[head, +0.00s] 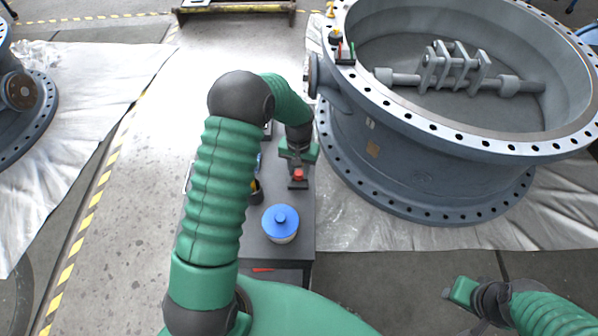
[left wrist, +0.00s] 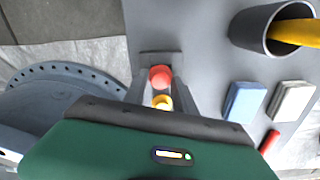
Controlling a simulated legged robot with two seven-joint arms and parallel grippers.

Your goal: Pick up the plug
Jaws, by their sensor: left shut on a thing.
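The plug (left wrist: 161,78) has a round red part and a yellow part, and it sits between the two fingers of my left gripper (left wrist: 159,90) in the left wrist view. The gripper is shut on it. In the head view my left gripper (head: 298,182) is over the grey table (head: 298,212), with the red of the plug (head: 298,174) showing at its tips. A dark square lies just behind the plug in the wrist view; I cannot tell whether the plug touches it. My right gripper (head: 461,292) is low at the right, away from the table, and its jaw opening is unclear.
A blue-lidded round container (head: 281,222) stands near the table's front. A dark cup (left wrist: 272,30) holds something yellow. A blue block (left wrist: 244,101), a white block (left wrist: 290,101) and a red item (left wrist: 269,140) lie nearby. A large valve (head: 430,150) stands close on the right.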

